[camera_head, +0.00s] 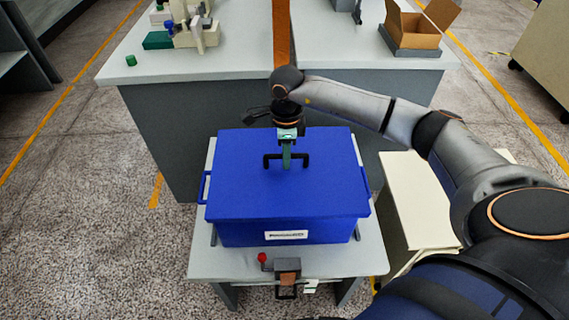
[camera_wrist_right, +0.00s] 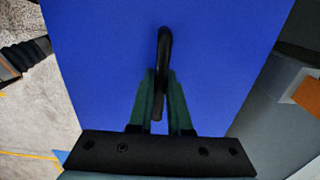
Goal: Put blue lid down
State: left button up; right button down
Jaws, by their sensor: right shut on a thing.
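The blue lid (camera_head: 250,185) lies over the top of a blue box (camera_head: 248,234) on a small grey table, with a white label on the box front. The lid has a black handle (camera_head: 270,161) in its middle. My right gripper (camera_head: 287,160) comes down from above and is shut on this handle. In the right wrist view the lid (camera_wrist_right: 105,60) fills most of the picture, and the green fingers (camera_wrist_right: 160,105) stand on both sides of the handle. Whether the lid touches the box rim all round cannot be told. My left gripper is not in view.
The small table (camera_head: 215,262) carries a red knob (camera_head: 262,257) and a small device (camera_head: 287,267) at its front edge. Behind is a larger workbench (camera_head: 235,60) with parts and an open cardboard box (camera_head: 415,30). A cream cabinet (camera_head: 420,205) stands at the right.

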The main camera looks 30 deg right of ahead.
jog(key=shift+w+f, duration=0.15)
jog(key=shift+f, duration=0.05)
notch_tip(320, 180, down, 3)
jog(key=shift+w+f, duration=0.1)
jog(key=shift+f, duration=0.2)
jog(key=c, duration=0.8)
grip_release()
jog(key=shift+c, duration=0.2)
jog(key=shift+r, duration=0.1)
jog(key=shift+r+p, duration=0.15)
jog(key=shift+p, duration=0.15)
notch_tip(320, 180, up, 12)
jog(key=shift+f+b, duration=0.1)
jog(key=shift+b, duration=0.2)
